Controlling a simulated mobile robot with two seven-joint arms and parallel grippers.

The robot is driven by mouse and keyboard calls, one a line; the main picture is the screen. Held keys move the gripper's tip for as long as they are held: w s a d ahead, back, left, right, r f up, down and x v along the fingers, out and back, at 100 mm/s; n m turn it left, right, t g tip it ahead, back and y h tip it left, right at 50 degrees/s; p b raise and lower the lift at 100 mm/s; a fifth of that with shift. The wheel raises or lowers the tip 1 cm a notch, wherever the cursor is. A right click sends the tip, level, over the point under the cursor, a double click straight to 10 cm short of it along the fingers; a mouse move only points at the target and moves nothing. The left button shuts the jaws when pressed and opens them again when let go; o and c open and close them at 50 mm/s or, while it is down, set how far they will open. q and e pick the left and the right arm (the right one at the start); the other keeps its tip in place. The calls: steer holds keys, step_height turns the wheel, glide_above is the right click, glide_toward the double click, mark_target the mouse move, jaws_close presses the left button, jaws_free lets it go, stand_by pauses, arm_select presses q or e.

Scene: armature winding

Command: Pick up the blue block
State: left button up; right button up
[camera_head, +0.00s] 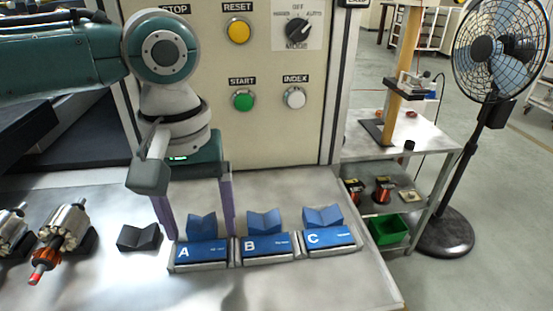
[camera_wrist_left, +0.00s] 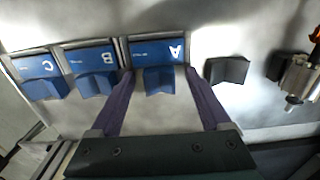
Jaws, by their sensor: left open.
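Three blue V-shaped blocks stand in a row on the metal table, behind plates lettered A, B and C. The blue block at A (camera_head: 202,226) shows between the fingers of my left gripper (camera_head: 201,236). In the left wrist view, the same block (camera_wrist_left: 159,80) lies between the two purple fingers (camera_wrist_left: 158,73), with gaps at its sides. The left gripper is open and points down. The blue block at B (camera_head: 264,221) is just right of the right finger, and the blue block at C (camera_head: 322,216) is farther right. My right gripper is not in view.
A black V-block (camera_head: 139,237) sits left of plate A (camera_head: 201,253). Wound armatures (camera_head: 62,228) lie at the far left. A control panel (camera_head: 270,130) rises behind the row. A side table (camera_head: 440,150) and a fan (camera_head: 495,60) stand to the right.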

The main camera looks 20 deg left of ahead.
arm_select(q)
jaws_close()
stand_by(0.7)
